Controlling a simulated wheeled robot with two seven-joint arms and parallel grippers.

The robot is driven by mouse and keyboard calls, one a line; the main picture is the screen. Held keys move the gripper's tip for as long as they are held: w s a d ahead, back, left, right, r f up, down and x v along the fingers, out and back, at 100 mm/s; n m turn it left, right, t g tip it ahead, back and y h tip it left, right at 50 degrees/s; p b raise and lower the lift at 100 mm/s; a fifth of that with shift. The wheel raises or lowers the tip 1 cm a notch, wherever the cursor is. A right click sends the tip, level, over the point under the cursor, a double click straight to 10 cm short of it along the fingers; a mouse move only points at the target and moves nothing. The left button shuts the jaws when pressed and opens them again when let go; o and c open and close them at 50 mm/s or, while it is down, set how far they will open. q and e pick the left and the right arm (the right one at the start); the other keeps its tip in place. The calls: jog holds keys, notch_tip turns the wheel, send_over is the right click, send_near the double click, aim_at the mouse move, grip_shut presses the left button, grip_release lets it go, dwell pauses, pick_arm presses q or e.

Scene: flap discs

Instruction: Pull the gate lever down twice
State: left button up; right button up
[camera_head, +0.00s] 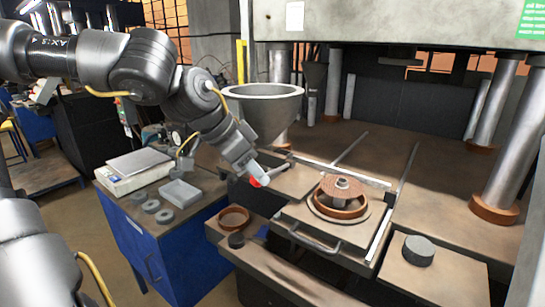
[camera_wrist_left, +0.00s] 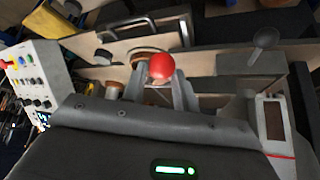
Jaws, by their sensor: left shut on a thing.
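The gate lever's red knob (camera_head: 256,182) shows at the tip of my left gripper (camera_head: 251,174), below the grey funnel-shaped hopper (camera_head: 262,110). In the left wrist view the red knob (camera_wrist_left: 161,66) sits between the two fingers of the left gripper (camera_wrist_left: 160,84), which is shut on the lever. Most of the lever's rod is hidden by the gripper. My right gripper is not in view.
A disc assembly (camera_head: 342,194) sits on the press table right of the lever. A dark cylinder (camera_head: 418,250) stands at the front right. Thick press columns (camera_head: 500,150) stand at right.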

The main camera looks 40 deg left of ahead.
pick_arm(q)
jog(key=r+p, duration=0.1)
jog(key=r, duration=0.1)
jog(key=r+p, duration=0.1)
jog(key=shift+w+r, duration=0.2)
jog(key=shift+r, duration=0.15)
jog(key=shift+s+r+p, duration=0.2)
jog(key=shift+r+p, duration=0.55)
jog(key=shift+r, duration=0.25)
jog(key=shift+w, duration=0.1)
jog(key=shift+f, duration=0.1)
